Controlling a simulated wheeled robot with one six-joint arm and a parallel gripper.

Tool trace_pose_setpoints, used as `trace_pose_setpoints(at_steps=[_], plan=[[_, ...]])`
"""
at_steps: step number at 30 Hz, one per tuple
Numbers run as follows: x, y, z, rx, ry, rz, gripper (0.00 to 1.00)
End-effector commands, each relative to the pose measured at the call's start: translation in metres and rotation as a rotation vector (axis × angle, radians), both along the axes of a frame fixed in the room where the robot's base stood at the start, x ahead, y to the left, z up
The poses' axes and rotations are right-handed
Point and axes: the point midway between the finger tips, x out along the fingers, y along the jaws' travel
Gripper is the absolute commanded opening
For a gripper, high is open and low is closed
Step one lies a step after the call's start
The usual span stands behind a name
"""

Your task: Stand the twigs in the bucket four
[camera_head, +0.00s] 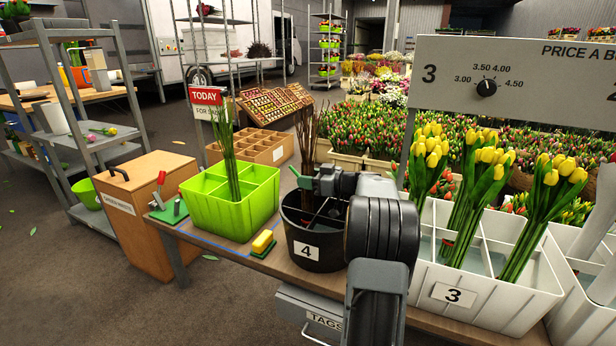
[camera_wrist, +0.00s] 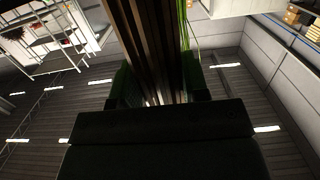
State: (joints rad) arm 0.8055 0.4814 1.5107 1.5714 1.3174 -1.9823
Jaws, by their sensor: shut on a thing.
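The twigs (camera_head: 307,135) are a thin dark brown bunch, standing about upright above the black bucket four (camera_head: 310,257), which has a white "4" label and inner dividers. My gripper (camera_head: 304,182) is at the level of the bucket's back rim, shut around the bunch. In the wrist view the twigs (camera_wrist: 150,45) run between the green fingers of my gripper (camera_wrist: 160,88). The lower ends of the twigs are hidden by my gripper and the bucket, so I cannot tell whether they touch its floor.
A lime-green divided crate (camera_head: 205,213) with tall green stems stands left of the bucket. A white crate (camera_head: 500,312) marked 3 with yellow tulips stands right. A yellow sponge (camera_head: 262,241) lies in front. A grey price panel (camera_head: 440,75) rises behind.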

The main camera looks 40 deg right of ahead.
Motion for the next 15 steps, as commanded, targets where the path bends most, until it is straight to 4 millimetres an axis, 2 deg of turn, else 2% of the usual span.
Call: trace_pose_setpoints(at_steps=[15], plan=[[0.0, 0.0, -0.0031, 0.001, -0.001, 0.0, 0.06]])
